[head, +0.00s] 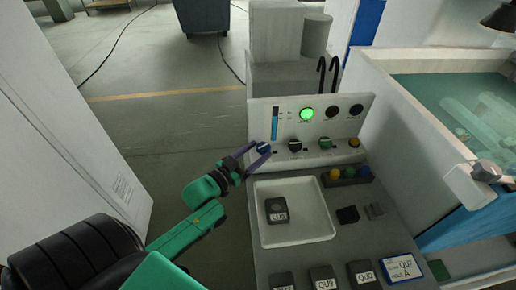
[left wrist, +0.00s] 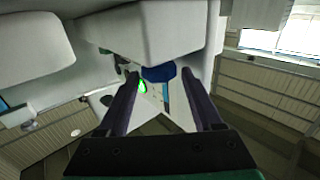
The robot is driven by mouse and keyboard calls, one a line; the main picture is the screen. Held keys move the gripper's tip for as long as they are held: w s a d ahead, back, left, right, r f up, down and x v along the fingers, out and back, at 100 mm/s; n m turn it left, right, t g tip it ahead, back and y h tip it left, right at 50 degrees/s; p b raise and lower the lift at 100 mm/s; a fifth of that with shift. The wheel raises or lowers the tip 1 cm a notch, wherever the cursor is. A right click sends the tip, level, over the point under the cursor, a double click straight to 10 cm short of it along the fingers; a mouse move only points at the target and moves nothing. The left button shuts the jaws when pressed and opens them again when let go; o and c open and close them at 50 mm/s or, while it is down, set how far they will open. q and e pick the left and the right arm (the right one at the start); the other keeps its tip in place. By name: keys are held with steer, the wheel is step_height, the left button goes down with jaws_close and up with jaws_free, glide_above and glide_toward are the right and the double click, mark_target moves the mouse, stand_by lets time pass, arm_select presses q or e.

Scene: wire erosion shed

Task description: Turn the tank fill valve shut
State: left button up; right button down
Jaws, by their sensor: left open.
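A pale control panel (head: 290,110) stands at the back of the grey bench. The valve appears to be the blue knob (head: 263,148) at the left end of its lower row, under a blue level gauge (head: 275,124). My left gripper (head: 259,150) is open at this knob, its dark fingers on either side of it in the head view. In the left wrist view the blue knob (left wrist: 159,73) shows between the fingertips. I cannot tell whether the fingers touch it. My right gripper is not in view.
More knobs (head: 295,145) sit to the right on the panel, under a lit green lamp (head: 306,114). A white tray (head: 311,230) holding a dark labelled block (head: 277,210) lies in front. A water tank (head: 440,105) stands at right. Open floor lies behind at left.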

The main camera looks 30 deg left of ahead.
arm_select(q)
steer(key=shift+w+d+r, duration=0.1)
steer(key=shift+w+d, duration=0.05)
steer(key=shift+w, duration=0.15)
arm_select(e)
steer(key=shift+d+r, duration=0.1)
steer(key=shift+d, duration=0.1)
arm_select(q)
steer(key=shift+c, duration=0.4)
jaws_close()
steer(key=shift+w, duration=0.1)
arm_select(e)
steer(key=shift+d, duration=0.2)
